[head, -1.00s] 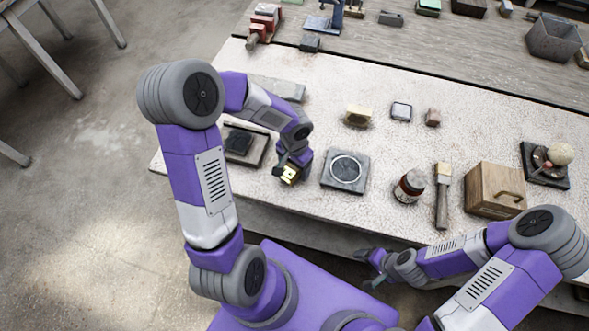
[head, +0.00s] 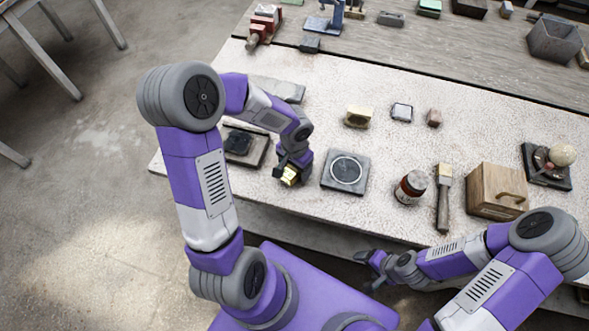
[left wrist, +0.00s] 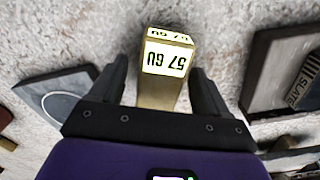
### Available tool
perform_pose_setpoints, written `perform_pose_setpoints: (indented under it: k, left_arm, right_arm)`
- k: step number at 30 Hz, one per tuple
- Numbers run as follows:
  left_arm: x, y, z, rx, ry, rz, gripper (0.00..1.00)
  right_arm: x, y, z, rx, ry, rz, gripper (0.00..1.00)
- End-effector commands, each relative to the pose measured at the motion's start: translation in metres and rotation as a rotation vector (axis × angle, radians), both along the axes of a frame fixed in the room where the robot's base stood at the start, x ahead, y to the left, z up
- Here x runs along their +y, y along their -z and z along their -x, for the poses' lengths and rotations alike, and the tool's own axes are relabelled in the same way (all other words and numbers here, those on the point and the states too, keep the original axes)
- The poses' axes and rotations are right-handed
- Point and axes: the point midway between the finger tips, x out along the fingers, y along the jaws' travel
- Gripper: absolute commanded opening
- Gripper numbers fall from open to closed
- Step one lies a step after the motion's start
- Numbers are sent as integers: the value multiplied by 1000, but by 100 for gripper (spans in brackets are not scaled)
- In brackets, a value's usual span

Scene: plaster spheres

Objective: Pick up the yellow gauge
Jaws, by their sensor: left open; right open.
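The yellow gauge (head: 289,175) is a small brass-coloured block near the table's front edge, partly hidden by my left gripper in the head view. In the left wrist view the gauge (left wrist: 165,90) stands between the fingers, with a pale label reading "57 GU" on its face and top. My left gripper (left wrist: 160,72) is open around it. A gap shows on the left side of the gauge, and the right finger is close to it. My right gripper (head: 368,268) is open and empty, low in front of the table.
A grey plate with a ring (head: 346,172) lies just right of the gauge, and a framed slate (head: 243,144) lies to its left. Another yellowish block (head: 358,116) is further back.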

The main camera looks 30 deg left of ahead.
Motion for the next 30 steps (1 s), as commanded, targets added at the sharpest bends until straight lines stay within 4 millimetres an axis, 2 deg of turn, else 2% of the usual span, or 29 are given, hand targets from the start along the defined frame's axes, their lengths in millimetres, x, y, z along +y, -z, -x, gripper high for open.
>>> perform_pose_setpoints:
  k: [3,15,16,17,26,30]
  left_arm:
    - [0,0,0,0,0,0,77]
    - [0,0,0,0,0,0,15]
    - [0,0,0,-1,1,0,15]
    - [0,0,0,-1,1,0,9]
    - [0,-6,0,0,1,1,9]
    - [0,-33,-1,-6,0,-1,9]
  right_arm:
    - [0,0,0,0,0,0,77]
    - [0,0,0,0,0,0,77]
    - [0,0,0,0,0,0,77]
    - [0,0,0,0,0,0,77]
    - [0,-8,0,0,0,0,77]
    - [0,-17,0,0,0,0,77]
